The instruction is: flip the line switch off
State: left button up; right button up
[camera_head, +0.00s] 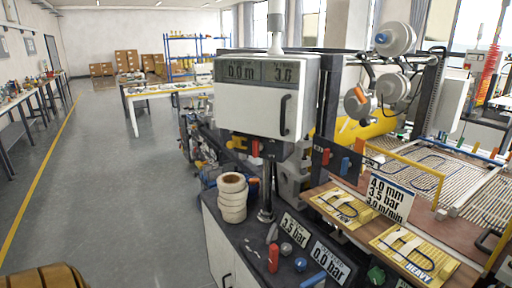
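I cannot tell for sure which part is the line switch. A red upright handle (273,258) stands on the dark counter top (258,238) at the bottom centre. Small red (326,157) and blue (345,166) levers sit on a dark panel right of the white display box (262,100). Another red part (255,148) hangs under that box. Neither of my grippers shows in the head view.
Stacked white rolls (232,197) stand on the counter. Gauge displays read 3.5 bar (293,229) and 0.0 bar (330,262). A sign (388,198) stands by yellow boards (342,207) on the right. A brown rounded object (45,277) is at bottom left. Grey floor (110,190) is open on the left.

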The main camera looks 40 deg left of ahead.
aim_at(257, 146)
jog(key=i+j+u, duration=0.1)
jog(key=u, duration=0.4)
jog(key=i+u, duration=0.1)
jog(key=u, duration=0.35)
jog(key=i+u, duration=0.1)
jog(key=u, duration=0.4)
